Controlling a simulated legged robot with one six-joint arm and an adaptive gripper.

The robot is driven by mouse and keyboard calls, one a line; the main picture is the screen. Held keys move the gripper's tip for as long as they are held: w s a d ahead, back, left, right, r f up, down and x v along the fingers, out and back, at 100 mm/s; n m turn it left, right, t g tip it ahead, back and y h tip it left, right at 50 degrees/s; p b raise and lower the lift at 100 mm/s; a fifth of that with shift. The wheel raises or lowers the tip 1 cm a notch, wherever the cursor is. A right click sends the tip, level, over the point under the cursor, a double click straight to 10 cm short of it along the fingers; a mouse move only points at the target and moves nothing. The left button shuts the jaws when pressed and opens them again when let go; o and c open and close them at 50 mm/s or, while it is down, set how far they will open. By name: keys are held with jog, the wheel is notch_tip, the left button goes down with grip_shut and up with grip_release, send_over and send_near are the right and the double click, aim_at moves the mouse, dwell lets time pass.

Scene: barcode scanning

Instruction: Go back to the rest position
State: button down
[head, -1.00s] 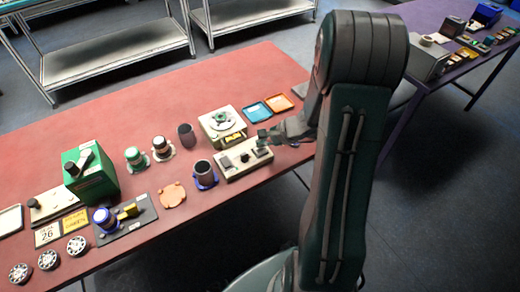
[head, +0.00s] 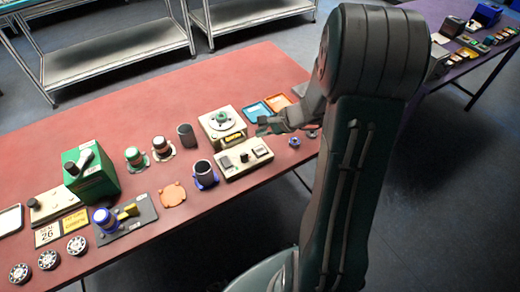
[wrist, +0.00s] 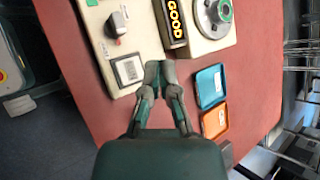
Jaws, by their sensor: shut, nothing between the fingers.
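My gripper (head: 264,125) hangs over the right part of the red table (head: 240,75), just above and beside the cream control box (head: 243,157). In the wrist view my gripper (wrist: 158,72) has its fingertips together and nothing between them. The cream control box (wrist: 120,40) with a knob and a white label lies ahead of and left of the fingertips there. The cream device with a round dial (head: 222,124) stands behind the box, and its lit sign reads GOOD (wrist: 174,20) in the wrist view.
A blue tray (wrist: 210,85) and an orange tray (wrist: 214,121) lie right of my gripper in the wrist view. Dark cups, a green box (head: 90,172) and several small parts stand to the left. A purple table (head: 470,65) is at the right. Open floor lies in front.

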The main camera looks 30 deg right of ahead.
dwell(0.4)
jog(key=s+a+r+n+g+h, duration=0.2)
jog(key=s+a+r+n+g, duration=0.1)
jog(key=s+a+r+n, duration=0.65)
jog(key=s+a+r+n+t+h, duration=0.2)
jog(key=s+a+r+n+h, duration=0.1)
jog(key=s+r+n, duration=0.5)
jog(key=shift+s+a+r+n+h, duration=0.35)
jog(key=shift+s+r+h, duration=0.15)
jog(key=shift+s+h, duration=0.2)
